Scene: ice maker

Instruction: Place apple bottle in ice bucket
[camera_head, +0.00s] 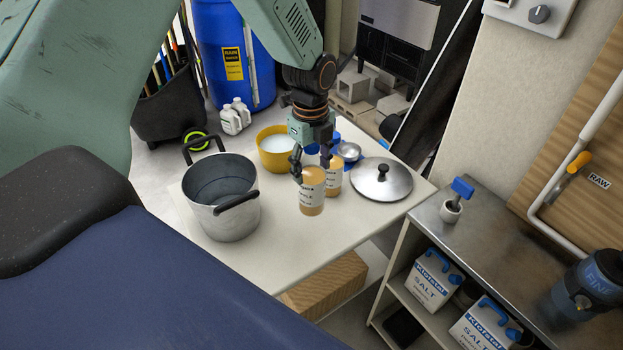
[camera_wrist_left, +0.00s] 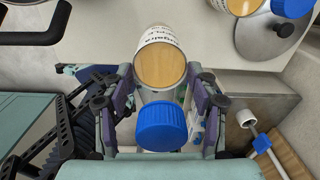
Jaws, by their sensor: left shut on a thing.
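The apple bottle (camera_head: 312,192), amber with a white label, is between the fingers of my left gripper (camera_head: 311,170) over the white table. In the left wrist view, its blue cap (camera_wrist_left: 162,125) and amber top (camera_wrist_left: 160,66) show between the fingers of my left gripper (camera_wrist_left: 162,92), which is shut on it. The bottle is upright; I cannot tell whether its base touches the table. A large metal pot (camera_head: 220,212) with black handles stands left of it. A yellow bucket (camera_head: 268,160) with pale contents stands behind. I cannot tell which is the ice bucket. My right gripper is out of view.
A second amber bottle (camera_head: 332,180) stands close behind the held one. The front of the white table (camera_head: 275,262) is clear. A shelf unit (camera_head: 452,228) stands at right.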

